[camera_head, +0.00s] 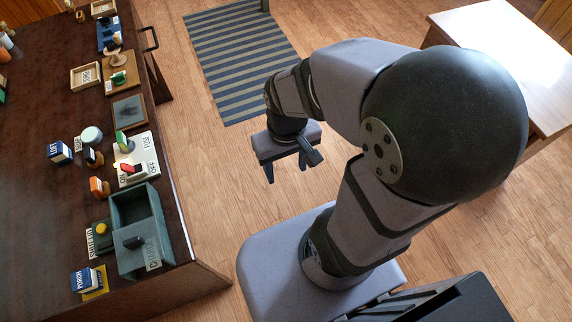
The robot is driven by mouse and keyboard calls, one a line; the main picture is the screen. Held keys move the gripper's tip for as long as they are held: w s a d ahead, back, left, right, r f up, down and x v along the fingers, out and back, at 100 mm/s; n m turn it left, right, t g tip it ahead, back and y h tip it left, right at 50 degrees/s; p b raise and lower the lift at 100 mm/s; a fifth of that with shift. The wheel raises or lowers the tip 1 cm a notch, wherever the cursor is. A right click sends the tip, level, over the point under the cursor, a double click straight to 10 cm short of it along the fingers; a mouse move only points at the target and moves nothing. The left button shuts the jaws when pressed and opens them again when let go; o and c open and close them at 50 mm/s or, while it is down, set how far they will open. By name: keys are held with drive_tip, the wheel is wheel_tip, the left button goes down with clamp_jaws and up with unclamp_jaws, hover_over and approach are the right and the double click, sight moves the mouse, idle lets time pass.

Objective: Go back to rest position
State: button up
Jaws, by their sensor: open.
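My gripper (286,168) hangs over the wood floor, to the right of the dark brown counter. Its fingers point down, apart and empty. The gripper touches nothing that I can see. My arm is folded above its base, with the elbow toward the right of the view.
The dark counter (30,200) carries a grey-green open box (125,205), a white switch panel (140,150), a small wooden tray (85,76) and several small labelled blocks. A striped rug (235,60) lies on the floor. A pale-topped table (505,50) stands at the upper right.

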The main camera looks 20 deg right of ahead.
wheel_tip(320, 180, up, 6)
drive_tip(key=p, duration=0.5)
drive_tip(key=shift+f+p, duration=0.1)
drive_tip(key=shift+p, duration=0.25)
drive_tip(key=shift+f, duration=0.1)
